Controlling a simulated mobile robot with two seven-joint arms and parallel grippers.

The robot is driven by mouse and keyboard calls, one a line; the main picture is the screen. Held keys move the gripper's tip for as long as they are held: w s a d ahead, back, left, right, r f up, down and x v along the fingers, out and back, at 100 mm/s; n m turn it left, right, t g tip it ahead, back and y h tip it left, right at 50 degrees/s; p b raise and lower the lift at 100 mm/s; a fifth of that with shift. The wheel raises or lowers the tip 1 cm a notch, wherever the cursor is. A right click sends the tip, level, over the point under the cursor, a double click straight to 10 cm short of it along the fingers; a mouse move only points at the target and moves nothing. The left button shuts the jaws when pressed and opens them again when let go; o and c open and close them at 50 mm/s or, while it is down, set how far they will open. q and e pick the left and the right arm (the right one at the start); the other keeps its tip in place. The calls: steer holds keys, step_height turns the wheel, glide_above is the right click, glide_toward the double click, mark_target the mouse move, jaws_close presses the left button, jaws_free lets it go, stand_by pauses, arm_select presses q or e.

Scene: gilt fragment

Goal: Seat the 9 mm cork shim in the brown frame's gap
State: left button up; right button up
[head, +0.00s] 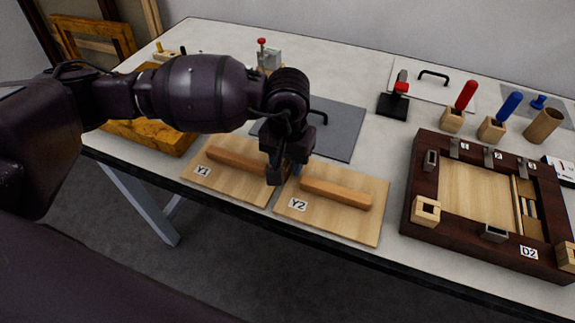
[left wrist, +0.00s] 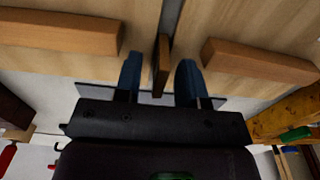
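The dark brown frame (head: 410,196), labelled D2, lies on the right of the table, with a pale panel (head: 475,190) inside and thin strips and narrow gaps at its right side. My left gripper (head: 280,177) points down over the facing edges of boards Y1 and Y2, well left of the frame. In the left wrist view its two blue fingers (left wrist: 158,68) are apart. A thin brown piece (left wrist: 162,55) stands between them, with space visible on both sides. It may be the cork shim, but I cannot read its thickness. My right gripper is not in view.
Boards Y1 (head: 221,183) and Y2 (head: 345,222) each carry a brown bar. Red (head: 466,94) and blue (head: 510,104) handled tools stand in wooden blocks behind the frame. The table's front edge runs close to the boards.

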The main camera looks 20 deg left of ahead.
arm_select(q)
jaws_close()
steer(key=shift+r, duration=0.1)
